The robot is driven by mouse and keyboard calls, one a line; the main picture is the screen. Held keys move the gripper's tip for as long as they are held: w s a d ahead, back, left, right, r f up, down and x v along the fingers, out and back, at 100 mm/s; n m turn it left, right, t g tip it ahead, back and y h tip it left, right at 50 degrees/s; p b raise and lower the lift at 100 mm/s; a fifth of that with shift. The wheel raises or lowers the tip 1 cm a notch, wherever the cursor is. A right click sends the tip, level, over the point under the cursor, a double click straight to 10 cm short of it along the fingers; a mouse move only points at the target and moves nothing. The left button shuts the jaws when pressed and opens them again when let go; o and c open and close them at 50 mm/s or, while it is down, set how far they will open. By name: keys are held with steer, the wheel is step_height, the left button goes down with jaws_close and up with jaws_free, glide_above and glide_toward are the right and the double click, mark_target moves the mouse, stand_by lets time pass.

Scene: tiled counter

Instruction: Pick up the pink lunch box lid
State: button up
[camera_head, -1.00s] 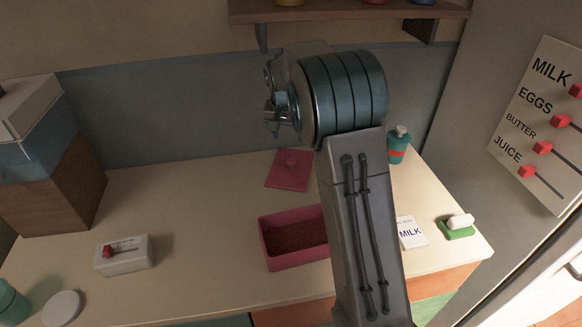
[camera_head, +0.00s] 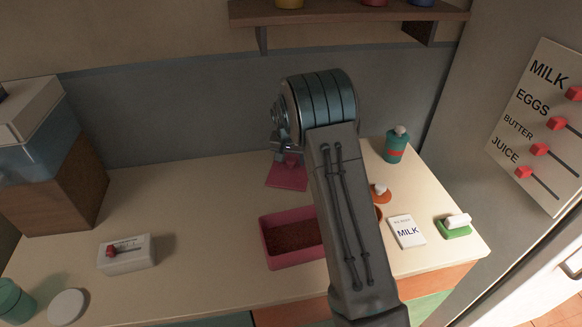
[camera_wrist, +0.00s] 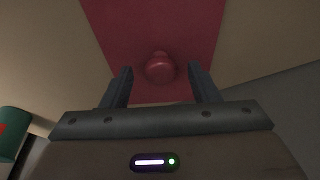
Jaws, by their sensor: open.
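The pink lunch box lid (camera_head: 287,177) lies flat on the counter near the back wall, partly hidden by my arm in the head view. In the wrist view the lid (camera_wrist: 155,30) fills the upper middle, and its round knob (camera_wrist: 160,68) sits between my fingers. My gripper (camera_wrist: 162,82) is open, with one finger on each side of the knob and a gap on both sides. The pink lunch box (camera_head: 290,262) stands open in front of the lid, with dark reddish contents; its right side is behind my arm.
A white box with a red slider (camera_head: 126,254) sits at left. A teal bottle (camera_head: 396,145), an orange item (camera_head: 381,194), a MILK card (camera_head: 407,231) and a green dish (camera_head: 454,228) stand at right. A shelf (camera_head: 350,12) hangs above. The counter left of the lid is clear.

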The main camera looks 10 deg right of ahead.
steer(key=c, duration=1.1)
steer(key=shift+o, duration=0.2)
